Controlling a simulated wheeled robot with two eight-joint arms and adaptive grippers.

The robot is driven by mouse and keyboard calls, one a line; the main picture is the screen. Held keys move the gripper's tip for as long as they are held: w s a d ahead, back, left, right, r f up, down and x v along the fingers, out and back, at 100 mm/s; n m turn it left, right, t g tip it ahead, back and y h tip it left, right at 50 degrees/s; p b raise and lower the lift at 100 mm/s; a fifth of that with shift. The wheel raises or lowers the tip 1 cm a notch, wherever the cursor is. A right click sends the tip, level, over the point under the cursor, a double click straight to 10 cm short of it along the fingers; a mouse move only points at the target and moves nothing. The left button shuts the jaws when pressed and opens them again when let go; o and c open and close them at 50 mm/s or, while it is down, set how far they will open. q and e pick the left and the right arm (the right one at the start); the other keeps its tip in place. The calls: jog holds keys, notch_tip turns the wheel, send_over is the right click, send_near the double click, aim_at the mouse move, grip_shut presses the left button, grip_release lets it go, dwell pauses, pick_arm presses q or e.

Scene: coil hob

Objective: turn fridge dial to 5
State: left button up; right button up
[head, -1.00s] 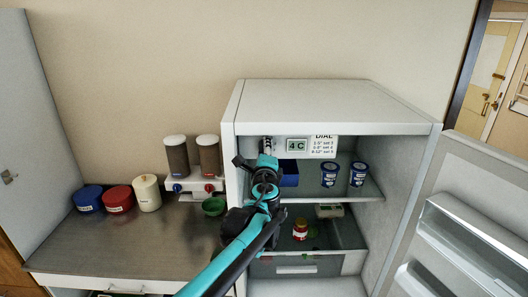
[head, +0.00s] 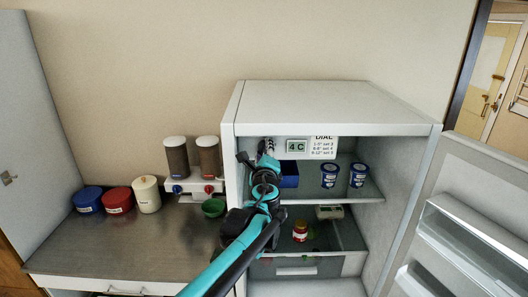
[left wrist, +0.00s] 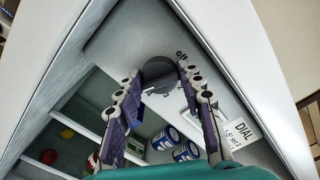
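The fridge dial (left wrist: 159,74) is a dark round knob on the panel at the top of the open fridge. In the left wrist view it sits between my left fingertips (left wrist: 159,71), which appear to touch its two sides. In the head view my left gripper (head: 267,148) reaches to the upper left inside the fridge and hides the dial. A display (head: 296,146) reads 4 C, next to a white DIAL card (head: 322,148). My right gripper is not in view.
The fridge (head: 330,106) has its door (head: 455,200) open at the right. Blue-labelled tubs (head: 329,174) and a blue box (head: 289,176) stand on the upper shelf; a red jar (head: 300,231) is lower. A counter (head: 130,240) with canisters and dispensers is at the left.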

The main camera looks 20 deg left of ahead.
pick_arm(q)
jog(key=o, duration=0.4)
jog(key=shift+o, duration=0.2)
jog(key=shift+s, duration=0.1)
jog(key=v, duration=1.2)
jog(key=s+a+f+n+g+b, duration=0.2)
jog(key=s+f+n+b, duration=0.25)
jog(key=f, duration=0.45)
jog(key=s+a+f+n+g+b, duration=0.25)
jog(key=s+f+n+b, duration=0.2)
jog(key=f, duration=0.45)
jog(key=s+a+f+n+g+b, duration=0.25)
jog(key=s+f+n+b, duration=0.2)
jog(key=f, duration=0.45)
jog(key=s+d+f+n+g+h+b, duration=0.1)
jog(key=s+d+f+n+b, duration=0.1)
jog(key=f, duration=0.5)
jog(key=s+d+f+n+g+h+b, duration=0.1)
jog(key=s+d+f+n+h+b, duration=0.1)
jog(key=s+f+n+b, duration=0.1)
jog(key=s+d+f+n+g+h+b, duration=0.1)
jog(key=s+f+b, duration=0.3)
jog(key=f, duration=0.6)
jog(key=s+d+n+h, duration=0.1)
jog(key=s, duration=0.1)
jog(key=shift+s+d+f, duration=0.3)
jog(key=shift+s+d, duration=0.05)
jog(key=shift+d, duration=0.05)
